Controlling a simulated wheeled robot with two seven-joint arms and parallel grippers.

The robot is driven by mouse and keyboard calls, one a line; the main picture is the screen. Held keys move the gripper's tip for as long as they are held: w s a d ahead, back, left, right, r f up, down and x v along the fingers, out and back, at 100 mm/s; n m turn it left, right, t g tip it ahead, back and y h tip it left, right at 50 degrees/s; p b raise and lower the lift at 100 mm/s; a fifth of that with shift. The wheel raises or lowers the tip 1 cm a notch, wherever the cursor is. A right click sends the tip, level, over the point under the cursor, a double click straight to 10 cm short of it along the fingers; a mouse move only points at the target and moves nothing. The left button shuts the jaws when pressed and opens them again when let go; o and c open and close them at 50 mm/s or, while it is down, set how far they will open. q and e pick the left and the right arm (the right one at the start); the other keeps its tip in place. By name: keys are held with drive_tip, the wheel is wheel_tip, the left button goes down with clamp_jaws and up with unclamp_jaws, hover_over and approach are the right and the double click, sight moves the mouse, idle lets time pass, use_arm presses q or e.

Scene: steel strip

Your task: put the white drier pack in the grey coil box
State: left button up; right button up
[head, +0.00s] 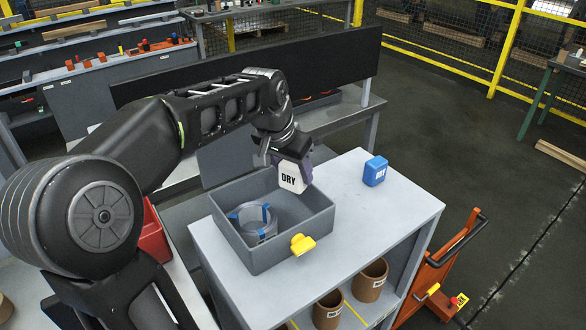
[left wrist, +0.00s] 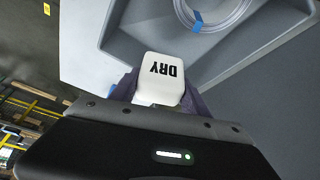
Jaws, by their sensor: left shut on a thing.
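The white drier pack (head: 293,177), marked DRY, is held in my left gripper (head: 299,164) above the back right rim of the grey coil box (head: 276,257). In the left wrist view the pack (left wrist: 158,80) sits between the fingers of the gripper (left wrist: 160,90), with the box (left wrist: 262,45) beyond it. The box is open on top and holds a clear coil (head: 252,224) with blue tape, toward its left side. My right gripper is not in view.
A blue pack (head: 375,171) stands on the grey table (head: 400,205) to the right of the box. Brown cylinders (head: 328,310) stand on the shelf below. A red bin (head: 152,236) is at the left, and an orange cart (head: 445,265) stands at the right.

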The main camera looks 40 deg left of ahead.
sight(288, 188)
use_arm(q)
wheel_tip(288, 188, down, 8)
drive_tip(key=b, duration=0.6)
drive_tip(key=shift+b, duration=0.35)
drive_tip(key=shift+f, duration=0.35)
idle(0.3)
drive_tip(key=o, duration=1.5)
drive_tip(key=shift+r, duration=0.1)
drive_tip(key=shift+b+v, duration=0.3)
drive_tip(key=shift+v, duration=3.6)
